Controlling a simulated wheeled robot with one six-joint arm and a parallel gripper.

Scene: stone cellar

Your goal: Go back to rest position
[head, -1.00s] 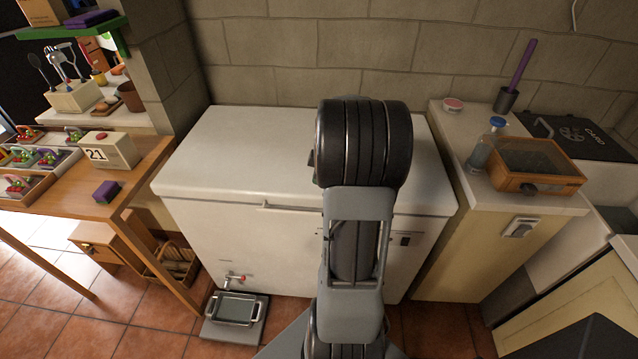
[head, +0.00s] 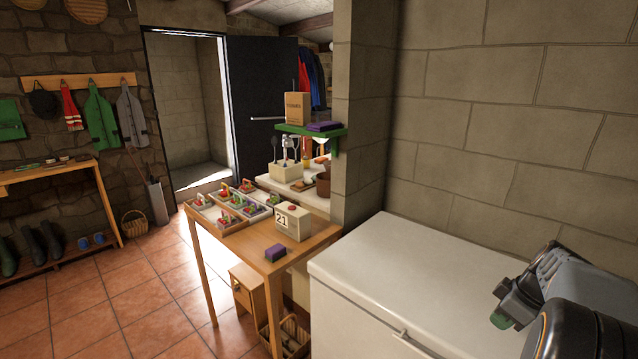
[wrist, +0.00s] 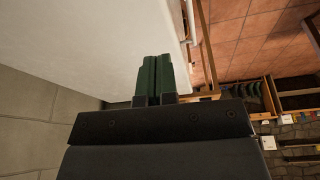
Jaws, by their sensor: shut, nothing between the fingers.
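My gripper (head: 500,319) shows at the lower right of the head view, over the white chest freezer (head: 430,270), with part of my arm beside it. In the wrist view my gripper (wrist: 154,72) has its two green fingers side by side, closed together with nothing held. The freezer's white surface (wrist: 100,45) fills the upper left of the wrist view. I cannot tell the exact height of the gripper above the lid. The rest of my arm is out of view.
A stone wall (head: 520,130) rises behind the freezer. Tiled floor (head: 130,300) is open at the left, toward a doorway.

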